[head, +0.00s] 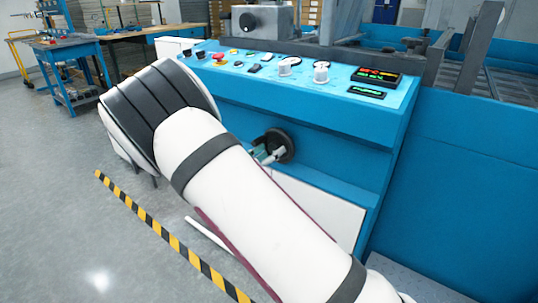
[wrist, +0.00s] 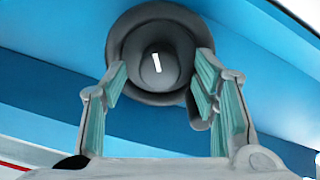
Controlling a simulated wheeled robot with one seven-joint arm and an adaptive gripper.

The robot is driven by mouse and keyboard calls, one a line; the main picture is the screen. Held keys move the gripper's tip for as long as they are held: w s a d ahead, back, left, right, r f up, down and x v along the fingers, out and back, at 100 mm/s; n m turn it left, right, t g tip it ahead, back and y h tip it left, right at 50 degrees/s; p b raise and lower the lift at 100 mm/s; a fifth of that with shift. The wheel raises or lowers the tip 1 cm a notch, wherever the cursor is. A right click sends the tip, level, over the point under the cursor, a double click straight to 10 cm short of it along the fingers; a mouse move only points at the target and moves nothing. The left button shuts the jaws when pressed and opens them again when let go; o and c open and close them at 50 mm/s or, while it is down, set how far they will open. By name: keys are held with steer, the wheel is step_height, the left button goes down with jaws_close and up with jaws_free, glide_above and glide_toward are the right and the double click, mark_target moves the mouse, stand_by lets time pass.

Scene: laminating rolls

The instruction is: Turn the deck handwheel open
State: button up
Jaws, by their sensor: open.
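The deck handwheel (wrist: 157,52) is a dark grey round wheel with a raised hub and a white mark on the hub, slightly tilted from vertical. It is mounted on the blue machine front. In the head view the handwheel (head: 281,145) shows as a dark disc below the control panel, partly hidden by my arm and gripper. My gripper (wrist: 160,78) is open, with its green-padded fingers on either side of the hub, in front of or at the wheel's lower part. I cannot tell whether the fingers touch it. In the head view my gripper (head: 265,155) is mostly hidden behind my arm.
The control panel (head: 300,72) with knobs, buttons and lit displays sits above the handwheel. A white panel (head: 318,212) lies below it. Yellow-black floor tape (head: 150,222) runs along the floor at left. A blue cart (head: 72,75) and a workbench stand at the back left.

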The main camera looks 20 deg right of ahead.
steer(key=c, duration=1.2)
steer(key=shift+o, duration=0.2)
